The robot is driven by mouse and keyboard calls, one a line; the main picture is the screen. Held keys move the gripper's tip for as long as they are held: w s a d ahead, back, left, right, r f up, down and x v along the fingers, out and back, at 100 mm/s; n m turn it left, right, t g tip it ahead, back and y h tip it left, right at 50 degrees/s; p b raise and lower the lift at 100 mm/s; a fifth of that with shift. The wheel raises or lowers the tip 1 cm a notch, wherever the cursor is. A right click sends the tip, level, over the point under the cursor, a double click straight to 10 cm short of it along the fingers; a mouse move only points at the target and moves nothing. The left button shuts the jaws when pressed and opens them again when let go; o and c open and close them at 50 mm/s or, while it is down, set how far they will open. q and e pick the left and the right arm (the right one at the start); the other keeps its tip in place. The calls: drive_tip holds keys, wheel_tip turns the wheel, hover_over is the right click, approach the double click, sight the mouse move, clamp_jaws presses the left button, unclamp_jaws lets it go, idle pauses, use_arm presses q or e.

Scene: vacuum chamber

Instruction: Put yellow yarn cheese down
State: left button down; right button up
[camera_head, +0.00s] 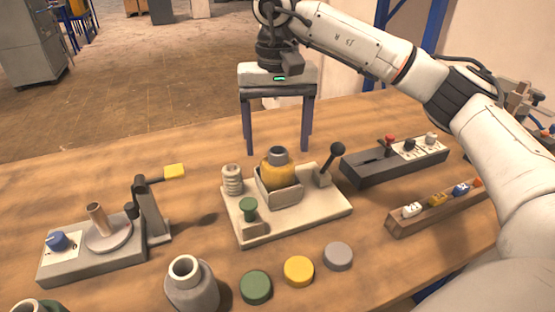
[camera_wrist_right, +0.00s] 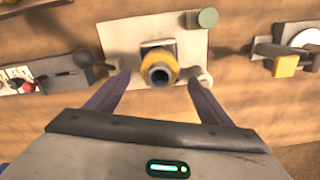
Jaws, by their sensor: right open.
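The yellow yarn cheese (camera_head: 277,174), with a grey tube end at its top, sits upright in a square holder (camera_head: 284,197) on the cream board (camera_head: 315,214) in the middle of the table. It also shows in the right wrist view (camera_wrist_right: 158,56), seen from above. My right gripper (camera_head: 278,150) is open and empty. Its two fingers hang down just behind the yarn cheese and are apart from it; in the wrist view (camera_wrist_right: 158,78) they lie to either side below it. My left gripper is out of view.
The board bears a black-knobbed lever (camera_head: 337,150), a white ribbed post (camera_head: 232,179) and a green knob (camera_head: 248,205). A grey device (camera_head: 105,250) stands left. Grey jar (camera_head: 190,286), coloured discs (camera_head: 298,271), black switch box (camera_head: 395,161) and wooden rack (camera_head: 430,212) stand around.

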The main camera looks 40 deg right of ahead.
drive_tip(key=shift+r, duration=2.1)
